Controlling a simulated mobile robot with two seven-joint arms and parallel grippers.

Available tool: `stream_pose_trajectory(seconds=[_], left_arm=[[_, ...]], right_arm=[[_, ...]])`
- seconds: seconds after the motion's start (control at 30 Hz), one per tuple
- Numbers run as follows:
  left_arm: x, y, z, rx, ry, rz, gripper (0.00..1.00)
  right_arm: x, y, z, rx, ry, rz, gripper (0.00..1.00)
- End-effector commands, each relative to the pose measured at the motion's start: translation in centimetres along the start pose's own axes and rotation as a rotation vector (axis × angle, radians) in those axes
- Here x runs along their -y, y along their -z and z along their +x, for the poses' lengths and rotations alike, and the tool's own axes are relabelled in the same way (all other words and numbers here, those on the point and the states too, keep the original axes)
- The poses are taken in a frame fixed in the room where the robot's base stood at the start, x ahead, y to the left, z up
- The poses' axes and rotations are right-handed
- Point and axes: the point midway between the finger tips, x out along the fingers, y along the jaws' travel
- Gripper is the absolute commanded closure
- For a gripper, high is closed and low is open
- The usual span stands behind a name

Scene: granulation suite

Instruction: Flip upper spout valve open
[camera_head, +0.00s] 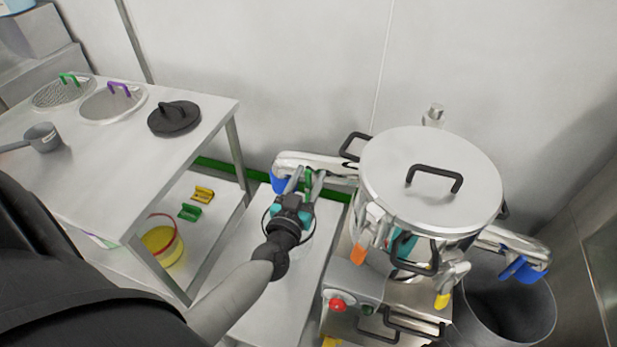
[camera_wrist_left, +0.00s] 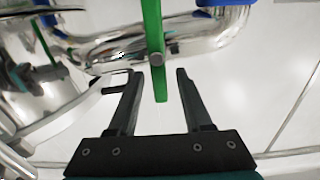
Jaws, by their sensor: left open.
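The upper spout (camera_head: 318,162) is a polished pipe leaving the left of the lidded steel vessel (camera_head: 375,200), with a blue end (camera_head: 279,182). It also crosses the top of the left wrist view (camera_wrist_left: 105,48). Its green valve lever (camera_wrist_left: 152,30) hangs from a round pivot, its lower end lined up between my fingertips. In the head view the lever (camera_head: 309,181) is partly hidden by my gripper. My left gripper (camera_head: 306,178) is open just below the pipe; its fingers also show in the left wrist view (camera_wrist_left: 158,76), with no visible grip on the lever. My right gripper is out of view.
Another pipe with a blue end (camera_head: 522,270) leaves the vessel's right side above a grey bin (camera_head: 508,312). A control box with a red button (camera_head: 338,305) sits below the vessel. A steel table (camera_head: 215,112) with lids stands left.

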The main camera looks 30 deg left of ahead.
Motion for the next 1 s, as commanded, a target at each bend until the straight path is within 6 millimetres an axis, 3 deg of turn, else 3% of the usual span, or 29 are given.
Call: stream_pose_trajectory(seconds=[0.23,0.67,1.0], left_arm=[[0.01,0.02,0.05,0.000,0.000,0.000,0.51],[0.00,0.02,0.02,0.000,0.000,0.000,0.99],[-0.01,0.01,0.01,0.000,0.000,0.000,1.00]], right_arm=[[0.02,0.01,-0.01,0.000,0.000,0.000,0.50],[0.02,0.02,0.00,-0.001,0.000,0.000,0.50],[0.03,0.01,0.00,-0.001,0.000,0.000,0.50]])
